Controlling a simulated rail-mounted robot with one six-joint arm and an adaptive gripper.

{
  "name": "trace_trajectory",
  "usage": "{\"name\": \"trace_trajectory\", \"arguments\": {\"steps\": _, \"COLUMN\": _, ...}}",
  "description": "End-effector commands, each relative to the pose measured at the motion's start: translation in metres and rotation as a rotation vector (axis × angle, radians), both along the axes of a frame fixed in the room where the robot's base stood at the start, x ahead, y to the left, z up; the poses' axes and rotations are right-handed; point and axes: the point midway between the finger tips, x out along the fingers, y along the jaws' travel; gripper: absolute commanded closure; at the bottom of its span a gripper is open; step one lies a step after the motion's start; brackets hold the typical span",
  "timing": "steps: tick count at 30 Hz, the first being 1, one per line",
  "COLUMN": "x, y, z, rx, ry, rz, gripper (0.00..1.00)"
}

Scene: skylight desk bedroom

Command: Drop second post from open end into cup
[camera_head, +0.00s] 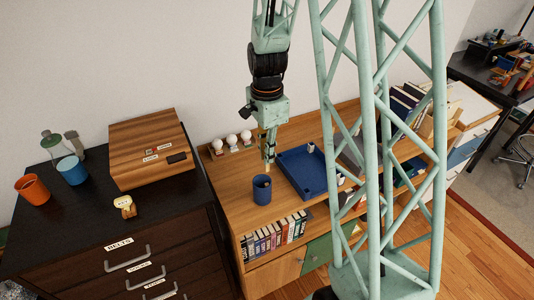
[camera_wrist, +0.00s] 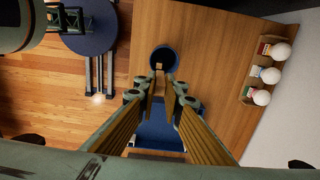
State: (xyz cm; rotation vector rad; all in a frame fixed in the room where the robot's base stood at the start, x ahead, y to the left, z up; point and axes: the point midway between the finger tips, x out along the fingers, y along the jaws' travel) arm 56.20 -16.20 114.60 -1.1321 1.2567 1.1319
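The blue cup (camera_head: 262,193) stands upright on the wooden desk, its dark mouth facing up. My gripper (camera_head: 268,164) hangs just above it, pointing down. In the wrist view my gripper's tan finger pads (camera_wrist: 160,80) are apart, with the blue cup (camera_wrist: 177,60) just beyond their tips. A small tan piece (camera_wrist: 158,66) shows against the cup's mouth; I cannot tell whether it lies inside. A blue tray (camera_head: 305,190) lies right of the cup, and shows partly between the fingers. I cannot make out a row of posts.
Three white balls (camera_head: 232,140) sit in small holders by the wall. Books (camera_head: 275,236) fill the shelf below. On the dark dresser (camera_head: 100,225) at left are a wooden box (camera_head: 150,135), an orange cup (camera_head: 32,189) and another blue cup (camera_head: 72,170).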

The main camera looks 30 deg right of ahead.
Motion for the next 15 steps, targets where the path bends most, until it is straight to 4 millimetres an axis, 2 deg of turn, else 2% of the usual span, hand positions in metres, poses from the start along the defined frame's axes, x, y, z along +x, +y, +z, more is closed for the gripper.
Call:
{"name": "trace_trajectory", "arguments": {"steps": 6, "x": -0.001, "y": 0.000, "z": -0.021, "rx": 0.000, "ry": 0.002, "rz": 0.000, "gripper": 0.96}}
{"name": "trace_trajectory", "arguments": {"steps": 15, "x": 0.000, "y": 0.000, "z": -0.039, "rx": 0.000, "ry": 0.000, "rz": 0.000, "gripper": 0.96}}
